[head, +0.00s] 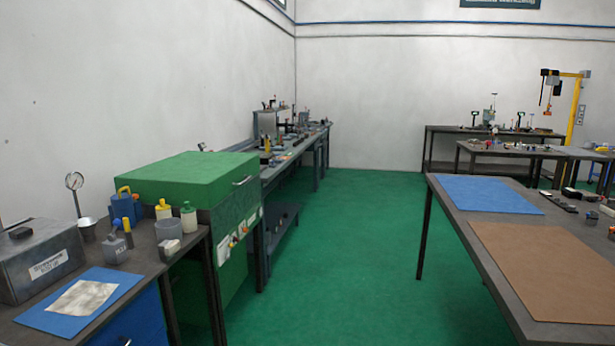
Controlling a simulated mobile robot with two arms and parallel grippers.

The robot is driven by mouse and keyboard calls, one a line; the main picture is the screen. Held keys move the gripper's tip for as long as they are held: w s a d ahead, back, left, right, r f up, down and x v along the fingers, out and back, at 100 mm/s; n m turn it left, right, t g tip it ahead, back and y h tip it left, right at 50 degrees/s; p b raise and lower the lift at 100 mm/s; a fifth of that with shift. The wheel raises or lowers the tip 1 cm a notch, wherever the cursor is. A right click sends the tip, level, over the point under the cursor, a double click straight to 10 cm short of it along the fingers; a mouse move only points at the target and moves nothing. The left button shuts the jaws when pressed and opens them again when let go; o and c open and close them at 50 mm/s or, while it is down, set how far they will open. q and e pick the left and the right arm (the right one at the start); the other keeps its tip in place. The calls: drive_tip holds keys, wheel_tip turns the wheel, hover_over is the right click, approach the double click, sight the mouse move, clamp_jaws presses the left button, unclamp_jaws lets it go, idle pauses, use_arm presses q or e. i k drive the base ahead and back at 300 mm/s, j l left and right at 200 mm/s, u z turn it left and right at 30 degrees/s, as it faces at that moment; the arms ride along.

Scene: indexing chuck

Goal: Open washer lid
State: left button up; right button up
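The washer is a green box-shaped machine standing against the left wall, between the near left bench and the long back bench. Its green lid (187,177) lies flat and closed on top. The washer's front face (236,219) carries small labels and what look like controls. Neither of my grippers is in view.
A table with a brown mat (550,268) stands right. Green floor (350,260) between is clear.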

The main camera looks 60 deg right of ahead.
sight(202, 179)
drive_tip(key=z, duration=1.55)
drive_tip(key=i+l, duration=0.25)
drive_tip(key=i, duration=0.25)
drive_tip(key=i+l, duration=0.25)
drive_tip(key=i, duration=0.25)
drive_tip(key=i+l, duration=0.25)
drive_tip(key=i, duration=0.25)
drive_tip(key=i+l, duration=0.25)
drive_tip(key=i, duration=0.3)
drive_tip(key=i+l, duration=0.25)
drive_tip(key=i, duration=0.25)
drive_tip(key=z, duration=0.05)
